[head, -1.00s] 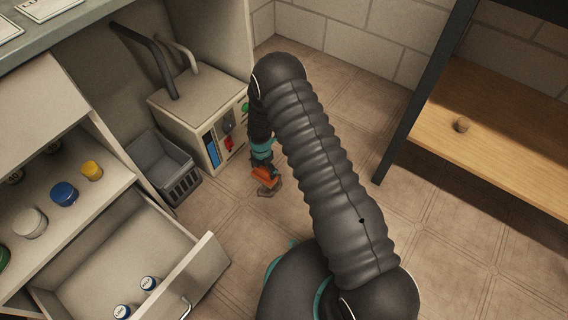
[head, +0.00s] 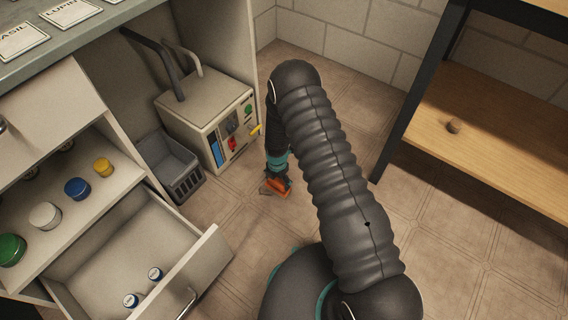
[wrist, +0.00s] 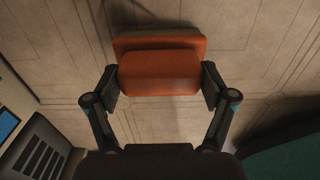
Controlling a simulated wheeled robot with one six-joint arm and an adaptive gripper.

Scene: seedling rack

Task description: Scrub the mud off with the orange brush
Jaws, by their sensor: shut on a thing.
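The orange brush (wrist: 160,72) is held between the two fingers of my gripper (wrist: 160,88) in the wrist view, with its block lying crosswise between the fingertips. In the head view the orange brush (head: 276,187) shows at the end of my arm, low over the tiled floor. My gripper (head: 277,178) is partly hidden behind my arm there. Whether the brush touches the floor I cannot tell. A dark patch shows on the floor beyond the brush in the wrist view; whether it is mud or shadow I cannot tell. No mud is clearly visible.
A pale control box (head: 208,112) with a yellow lever (head: 256,130) stands left of my gripper. A grey crate (head: 168,165) sits beside it. An open drawer (head: 205,262) juts out lower left. A wooden shelf (head: 500,145) stands right. Floor between is clear.

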